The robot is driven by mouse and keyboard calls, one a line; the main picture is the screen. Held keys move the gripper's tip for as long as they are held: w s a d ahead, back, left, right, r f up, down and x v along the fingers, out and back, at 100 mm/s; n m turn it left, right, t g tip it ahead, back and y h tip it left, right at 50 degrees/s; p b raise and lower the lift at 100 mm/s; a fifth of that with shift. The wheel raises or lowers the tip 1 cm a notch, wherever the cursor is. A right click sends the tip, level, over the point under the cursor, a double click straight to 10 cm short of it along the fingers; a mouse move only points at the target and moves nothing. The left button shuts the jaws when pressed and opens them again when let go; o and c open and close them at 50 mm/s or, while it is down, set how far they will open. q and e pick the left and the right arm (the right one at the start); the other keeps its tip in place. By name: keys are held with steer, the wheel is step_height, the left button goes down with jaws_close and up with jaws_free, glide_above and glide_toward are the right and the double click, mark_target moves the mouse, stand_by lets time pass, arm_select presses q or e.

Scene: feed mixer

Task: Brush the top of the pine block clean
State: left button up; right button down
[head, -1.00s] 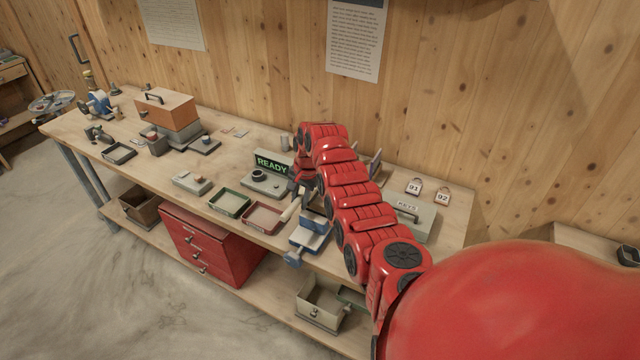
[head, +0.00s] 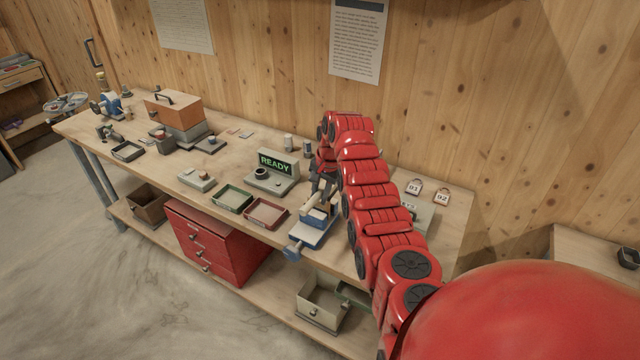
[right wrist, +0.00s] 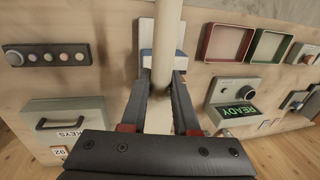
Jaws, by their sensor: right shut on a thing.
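My right gripper (head: 320,190) is over the blue vise (head: 308,240) near the front edge of the bench. It is shut on a pale, round-handled tool, the brush (head: 311,205). In the right wrist view the brush (right wrist: 164,45) runs between the two fingers and away from the camera, and its bristles cannot be made out. A small tan patch, seemingly the pine block (head: 319,214), shows at the vise just under the brush. The brush and gripper hide most of it, and I cannot tell whether they touch. My left gripper is not in view.
The red tray (head: 266,213) and green tray (head: 233,200) lie left of the vise. The device with the READY screen (head: 275,164) stands behind them. The grey KEYS box (right wrist: 65,128) and a strip of round buttons (right wrist: 48,57) are on the vise's other side.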

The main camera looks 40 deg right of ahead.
steer(key=shift+w+r, duration=0.15)
steer(key=shift+r, duration=0.3)
steer(key=shift+s+d+r, duration=0.1)
steer(key=shift+s+r, duration=0.05)
steer(key=shift+r, duration=0.5)
steer(key=shift+s+d+r, duration=0.1)
steer(key=shift+r, duration=0.5)
steer(key=shift+w+a+r, duration=0.1)
steer(key=shift+a+r, duration=0.05)
steer(key=shift+r, duration=0.55)
